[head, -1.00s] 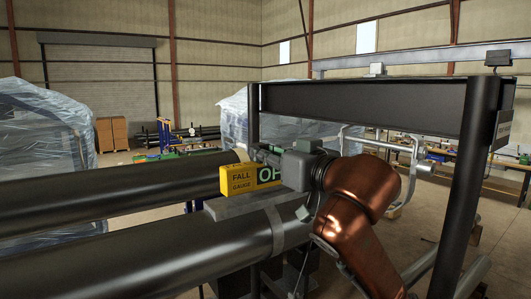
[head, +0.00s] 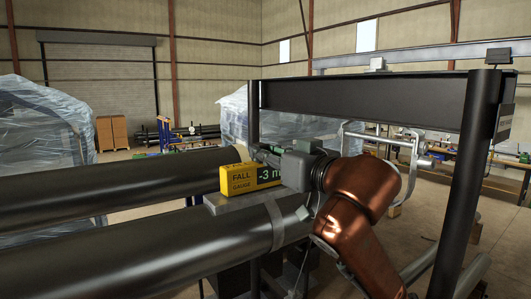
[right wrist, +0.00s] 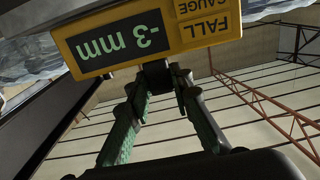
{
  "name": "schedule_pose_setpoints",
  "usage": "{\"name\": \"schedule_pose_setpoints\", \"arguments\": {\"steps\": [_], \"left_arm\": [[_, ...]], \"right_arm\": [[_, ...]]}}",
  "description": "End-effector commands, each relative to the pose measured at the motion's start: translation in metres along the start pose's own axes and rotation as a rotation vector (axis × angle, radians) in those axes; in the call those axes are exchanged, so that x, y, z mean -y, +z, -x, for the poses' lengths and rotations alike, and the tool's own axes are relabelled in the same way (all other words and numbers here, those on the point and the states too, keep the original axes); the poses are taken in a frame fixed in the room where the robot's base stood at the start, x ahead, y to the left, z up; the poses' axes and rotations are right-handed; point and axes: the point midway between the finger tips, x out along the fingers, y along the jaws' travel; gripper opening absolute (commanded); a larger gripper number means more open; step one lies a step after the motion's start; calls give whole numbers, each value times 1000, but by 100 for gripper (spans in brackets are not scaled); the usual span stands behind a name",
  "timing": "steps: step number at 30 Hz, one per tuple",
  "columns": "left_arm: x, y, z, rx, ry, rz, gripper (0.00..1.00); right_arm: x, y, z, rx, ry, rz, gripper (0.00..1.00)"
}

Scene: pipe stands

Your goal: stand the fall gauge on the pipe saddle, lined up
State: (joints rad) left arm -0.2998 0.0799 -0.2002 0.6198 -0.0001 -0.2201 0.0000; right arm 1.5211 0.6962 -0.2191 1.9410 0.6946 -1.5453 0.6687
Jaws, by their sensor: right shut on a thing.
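The fall gauge (head: 238,181) is a yellow box with a dark display, at the middle of the head view. It looks upright at the saddle; touching or hovering just above cannot be told. In the right wrist view the gauge (right wrist: 150,35) reads "-3 mm", upside down. The pipe saddle (head: 225,204) is a grey block strapped on the near black pipe (head: 150,252). My right gripper (head: 262,152) comes from the right and is shut on the gauge; its green fingers (right wrist: 157,78) close on a dark stub of it. My left gripper is not in view.
A second black pipe (head: 110,188) runs behind the near one. A dark frame with a crossbeam (head: 370,102) and post (head: 468,185) stands to the right, close to my right arm. Wrapped loads (head: 40,145) stand farther back.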

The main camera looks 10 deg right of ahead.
Motion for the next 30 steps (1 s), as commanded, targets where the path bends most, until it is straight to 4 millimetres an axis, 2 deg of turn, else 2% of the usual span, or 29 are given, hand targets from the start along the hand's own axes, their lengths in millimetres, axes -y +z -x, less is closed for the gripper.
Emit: {"name": "schedule_pose_setpoints", "arguments": {"steps": [7,8,16,25,30], "left_arm": [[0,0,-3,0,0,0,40],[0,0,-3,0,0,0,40],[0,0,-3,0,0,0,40],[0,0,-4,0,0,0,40],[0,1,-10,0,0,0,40]], "right_arm": [[0,3,0,-2,0,0,0],[0,3,0,-2,0,0,21],[0,3,0,-1,0,0,40],[0,4,1,1,0,0,40],[0,5,15,-1,0,1,40]]}}
